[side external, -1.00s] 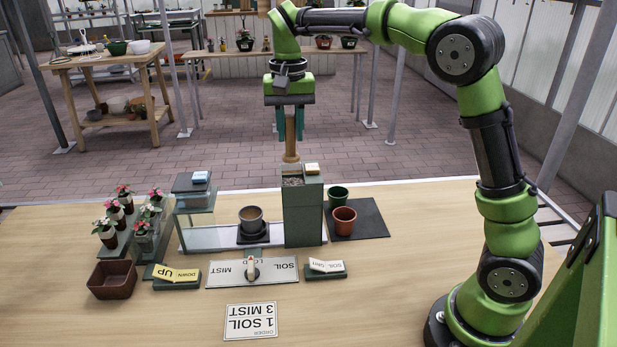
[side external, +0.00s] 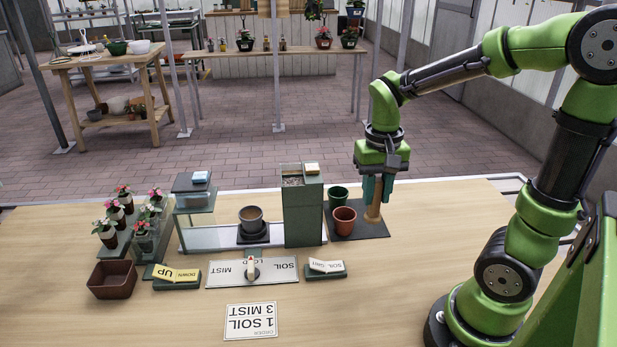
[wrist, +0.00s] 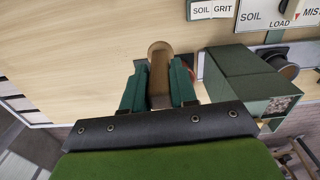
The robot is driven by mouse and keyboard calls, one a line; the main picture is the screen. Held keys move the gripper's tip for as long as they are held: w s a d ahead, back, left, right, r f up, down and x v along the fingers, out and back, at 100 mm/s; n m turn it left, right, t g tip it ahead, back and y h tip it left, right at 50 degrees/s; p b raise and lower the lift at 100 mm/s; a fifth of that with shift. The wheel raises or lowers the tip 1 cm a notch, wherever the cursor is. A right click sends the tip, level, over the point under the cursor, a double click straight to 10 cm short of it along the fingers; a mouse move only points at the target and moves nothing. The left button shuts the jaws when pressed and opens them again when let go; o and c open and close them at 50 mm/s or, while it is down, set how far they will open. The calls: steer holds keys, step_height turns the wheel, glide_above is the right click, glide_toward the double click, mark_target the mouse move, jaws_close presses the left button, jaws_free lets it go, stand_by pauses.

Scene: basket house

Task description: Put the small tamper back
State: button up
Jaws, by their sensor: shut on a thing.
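The small wooden tamper (side external: 374,205) is upright between the fingers of my gripper (side external: 377,192). Its wide lower end is at the dark mat (side external: 372,229), to the right of the terracotta pot; I cannot tell whether it touches the mat. In the wrist view my gripper (wrist: 159,88) has its two green fingers shut on the tamper (wrist: 159,66), one on each side. The tamper's far end shows as a round wooden face.
A terracotta pot (side external: 344,221) and a green pot (side external: 338,196) stand on the mat, close to the tamper's left. The tall green dispenser (side external: 304,215) stands farther left. A grey pot (side external: 251,219) sits beside it. The table right of the mat is clear.

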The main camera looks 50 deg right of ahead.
step_height(320, 180, down, 12)
steer(key=shift+r, duration=0.2)
steer(key=shift+f, duration=0.1)
stand_by(0.3)
steer(key=o, duration=0.9)
steer(key=shift+o, duration=0.2)
step_height(320, 180, up, 11)
steer(key=shift+f, duration=0.1)
steer(key=shift+a+r, duration=0.15)
steer(key=shift+r, duration=0.6)
steer(key=s+a+r+n+t+y, duration=0.2)
steer(key=a+r+n+t, duration=0.2)
steer(key=a+r+t, duration=0.3)
steer(key=a, duration=0.3)
steer(key=shift+s+r, duration=0.35)
steer(key=shift+s, duration=0.05)
